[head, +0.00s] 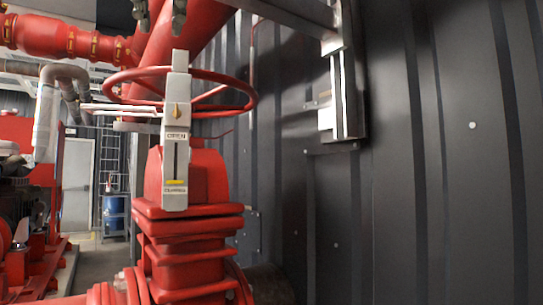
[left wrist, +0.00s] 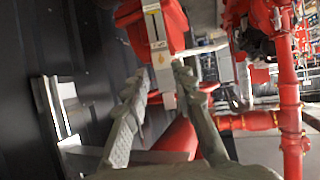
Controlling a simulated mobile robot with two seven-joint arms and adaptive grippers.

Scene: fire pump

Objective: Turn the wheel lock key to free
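The wheel lock is a tall light-grey plate (head: 176,150) standing upright in front of the red handwheel (head: 250,95), with OPEN and CLOSED labels. Its small orange-yellow key (head: 177,110) sits just above the OPEN label, and a yellow bar shows lower down by CLOSED. In the left wrist view the plate (left wrist: 153,22) and key (left wrist: 161,58) show upside down. My left gripper (head: 160,18) is at the top edge of the head view, fingers down, above the plate. It is open and empty; in the left wrist view the fingertips (left wrist: 162,72) lie either side of the plate's end. Contact cannot be told.
Red pipes (head: 75,42) run behind the wheel at upper left. The red valve body (head: 185,225) stands below the plate. A dark ribbed wall (head: 450,150) with a metal bracket (head: 340,95) closes the right side. A blue barrel (head: 114,213) stands far behind.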

